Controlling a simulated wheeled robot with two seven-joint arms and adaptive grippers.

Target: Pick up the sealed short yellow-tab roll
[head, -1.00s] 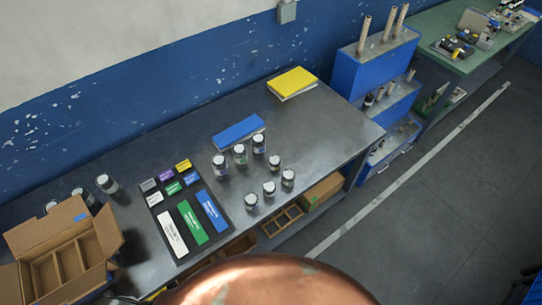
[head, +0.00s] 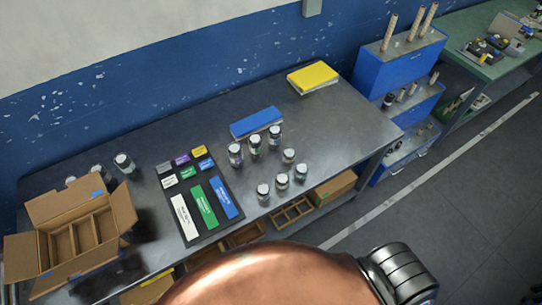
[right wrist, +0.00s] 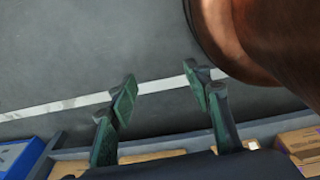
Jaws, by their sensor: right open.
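Several small upright cylinders with pale tops stand on the grey table in the head view. Three taller ones, such as this tall cylinder (head: 235,155), stand in a row by a blue block. Shorter ones, such as this short cylinder (head: 300,172), stand in front and to the right. No yellow tab can be made out on any cylinder, so I cannot tell which is the short yellow-tab roll. My right gripper (right wrist: 160,79) is open and empty in the right wrist view, over the floor beyond the table edge. My left gripper is not in view.
An open cardboard box (head: 118,211) with dividers stands at left, more cylinders behind it. A dark mat (head: 178,212) holds coloured labels. A blue block (head: 256,122) and yellow block (head: 313,77) lie farther back. A blue shelf unit (head: 398,66) stands right of the table.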

